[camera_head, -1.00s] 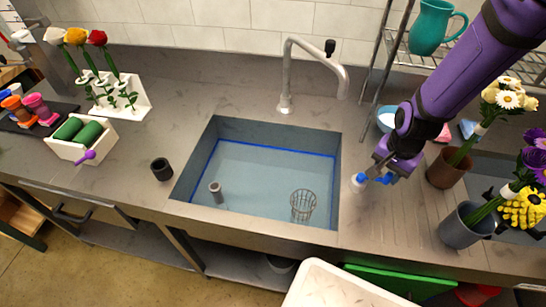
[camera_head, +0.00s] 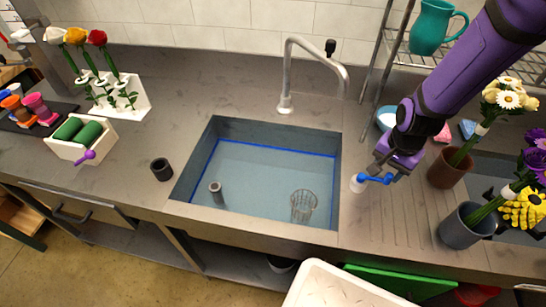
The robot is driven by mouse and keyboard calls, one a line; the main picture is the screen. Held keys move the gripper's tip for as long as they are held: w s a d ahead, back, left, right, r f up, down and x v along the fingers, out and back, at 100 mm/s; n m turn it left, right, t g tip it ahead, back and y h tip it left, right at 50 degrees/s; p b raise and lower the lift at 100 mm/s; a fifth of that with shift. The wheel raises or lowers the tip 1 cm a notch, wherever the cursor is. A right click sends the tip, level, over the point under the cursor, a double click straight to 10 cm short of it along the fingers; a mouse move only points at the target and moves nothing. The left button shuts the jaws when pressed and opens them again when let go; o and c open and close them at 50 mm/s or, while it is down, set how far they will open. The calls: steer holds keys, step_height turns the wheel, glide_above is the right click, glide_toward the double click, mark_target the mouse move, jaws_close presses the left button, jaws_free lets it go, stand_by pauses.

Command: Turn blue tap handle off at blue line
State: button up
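The blue tap handle (camera_head: 376,179) lies roughly level, pointing right from its white round base (camera_head: 357,184) on the counter right of the sink. My gripper (camera_head: 376,166) is just behind and above the handle, very close to it. Whether it touches the handle, and how far its fingers are apart, cannot be told. The sink (camera_head: 190,166) has a blue line (camera_head: 276,149) around its inner walls. Pale blue water (camera_head: 262,175) seems to reach about that line. The grey faucet (camera_head: 286,82) arches over the back of the sink; no stream shows from it.
A wire basket (camera_head: 303,205) and a grey cylinder (camera_head: 216,192) are in the sink. A brown pot (camera_head: 446,170) and a grey vase (camera_head: 462,228) with flowers stand close right of my gripper. A wire shelf (camera_head: 400,60) is behind. A dark cup (camera_head: 161,169) stands left of the sink.

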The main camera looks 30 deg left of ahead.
step_height(320, 180, up, 7)
stand_by(0.7)
steer(key=shift+f, duration=0.1)
